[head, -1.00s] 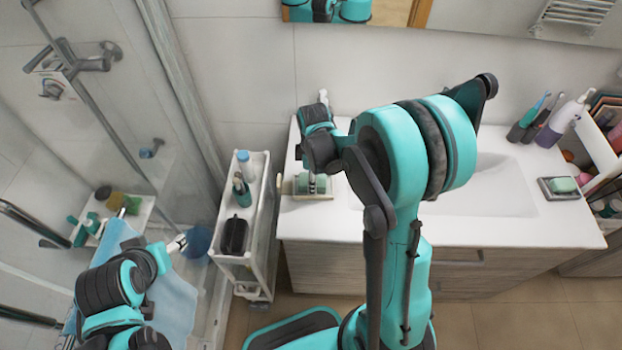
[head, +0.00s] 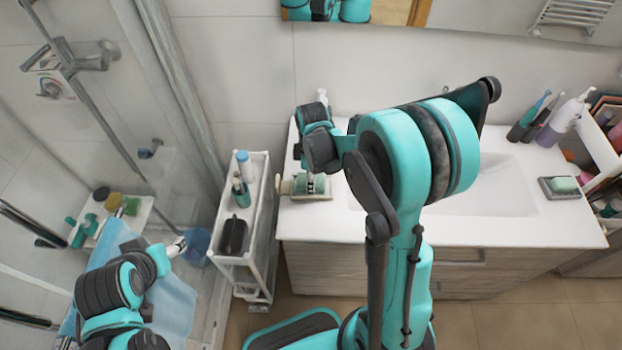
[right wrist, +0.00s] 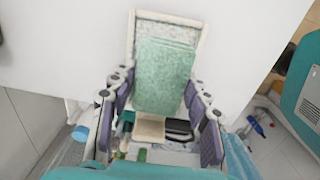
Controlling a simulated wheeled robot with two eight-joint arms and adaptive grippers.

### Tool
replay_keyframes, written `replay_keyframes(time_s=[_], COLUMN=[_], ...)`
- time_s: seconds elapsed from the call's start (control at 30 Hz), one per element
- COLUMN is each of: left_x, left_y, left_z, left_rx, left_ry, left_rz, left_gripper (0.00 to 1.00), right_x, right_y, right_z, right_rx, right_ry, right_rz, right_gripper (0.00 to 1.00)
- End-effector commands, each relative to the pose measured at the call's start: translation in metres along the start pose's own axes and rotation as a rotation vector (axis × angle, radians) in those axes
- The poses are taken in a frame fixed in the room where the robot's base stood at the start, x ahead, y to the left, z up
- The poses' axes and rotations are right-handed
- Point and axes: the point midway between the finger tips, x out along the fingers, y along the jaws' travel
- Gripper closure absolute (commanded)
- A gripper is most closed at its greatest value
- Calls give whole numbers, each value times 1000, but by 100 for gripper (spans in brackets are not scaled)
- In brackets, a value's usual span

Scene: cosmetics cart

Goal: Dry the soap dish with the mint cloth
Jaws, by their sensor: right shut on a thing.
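The mint cloth (right wrist: 165,75) is a folded, thick green pad between the fingers of my right gripper (right wrist: 160,92). It lies over a cream-rimmed rectangular dish, seemingly the soap dish (right wrist: 172,27), whose bare far end looks grey and speckled. Whether the cloth presses on the dish is hard to tell. In the head view the dish (head: 322,196) sits at the left end of the white counter, with my right gripper (head: 311,183) above it, partly hiding it. My left gripper (head: 178,245) is low at the left, near the shower; its finger opening is unclear.
A white slim cart (head: 257,215) with bottles and a dark pouch stands left of the counter. A dark dish with green soap (head: 563,185) and several bottles are at the counter's right. A blue cloth (head: 172,305) hangs by my left arm.

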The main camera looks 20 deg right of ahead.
Motion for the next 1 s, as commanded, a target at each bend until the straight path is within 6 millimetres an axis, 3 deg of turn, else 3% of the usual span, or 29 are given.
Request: replay_keyframes(time_s=[0.27, 0.8, 1.0], left_x=[1, 4, 6], left_y=[0, 0, 0], left_z=[0, 3, 5], left_rx=[0, 0, 0], left_ry=[0, 0, 0], left_rz=[0, 0, 0], left_gripper=[40, 40, 40], right_x=[-1, 0, 2], right_y=[0, 0, 0], right_z=[16, -7, 2], right_rx=[4, 4, 5], right_ry=[-7, -6, -6], right_rz=[1, 1, 1], right_gripper=[76, 76, 76])
